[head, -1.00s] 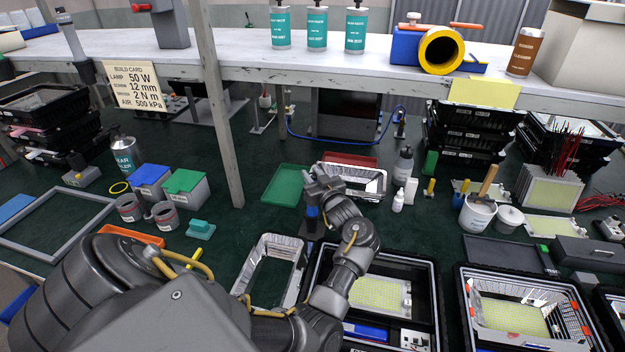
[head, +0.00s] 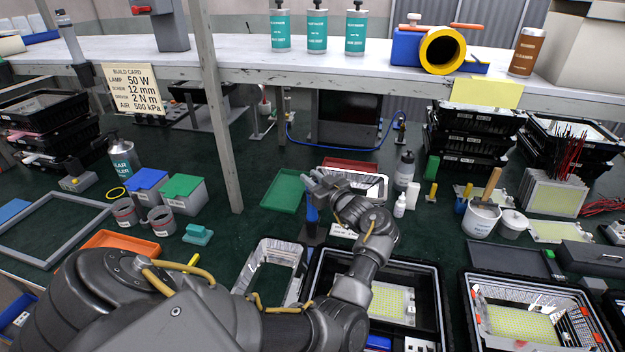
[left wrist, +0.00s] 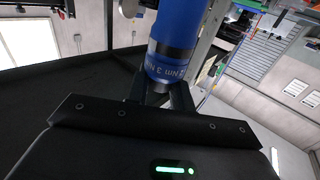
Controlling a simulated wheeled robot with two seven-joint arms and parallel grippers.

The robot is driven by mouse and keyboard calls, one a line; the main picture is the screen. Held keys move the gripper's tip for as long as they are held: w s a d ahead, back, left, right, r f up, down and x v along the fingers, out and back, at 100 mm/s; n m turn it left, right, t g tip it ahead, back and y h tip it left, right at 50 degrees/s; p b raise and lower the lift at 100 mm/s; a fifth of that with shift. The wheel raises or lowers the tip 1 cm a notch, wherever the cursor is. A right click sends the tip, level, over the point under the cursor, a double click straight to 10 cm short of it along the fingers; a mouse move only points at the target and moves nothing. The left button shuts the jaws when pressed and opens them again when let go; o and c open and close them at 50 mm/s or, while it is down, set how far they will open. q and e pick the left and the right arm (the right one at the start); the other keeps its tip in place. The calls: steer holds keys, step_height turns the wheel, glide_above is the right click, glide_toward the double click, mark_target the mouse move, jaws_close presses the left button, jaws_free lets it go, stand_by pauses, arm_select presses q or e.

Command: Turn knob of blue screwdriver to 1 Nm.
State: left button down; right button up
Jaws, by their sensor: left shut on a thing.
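The blue screwdriver (head: 311,207) stands upright in a dark stand (head: 313,233) on the green bench, in the middle of the head view. My left gripper (head: 318,183) is at its top and shut on it. In the left wrist view, the blue screwdriver (left wrist: 182,35) runs up between the fingers (left wrist: 160,95). A ring on it carries white marks, and "2 Nm" and "3" are partly readable. The fingertip contact is partly hidden in both views. I see no 1 Nm mark. My right gripper is not in view.
A build card (head: 135,88) hangs at the shelf and reads "DRIVER 2 N m". A green tray (head: 283,191) lies left of the screwdriver. A silver housing frame (head: 268,268) and a black crate (head: 437,300) stand in front. A white bottle (head: 399,206) stands to the right.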

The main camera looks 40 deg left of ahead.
arm_select(q)
steer(key=c, duration=1.3)
jaws_free()
steer(key=shift+o, duration=0.2)
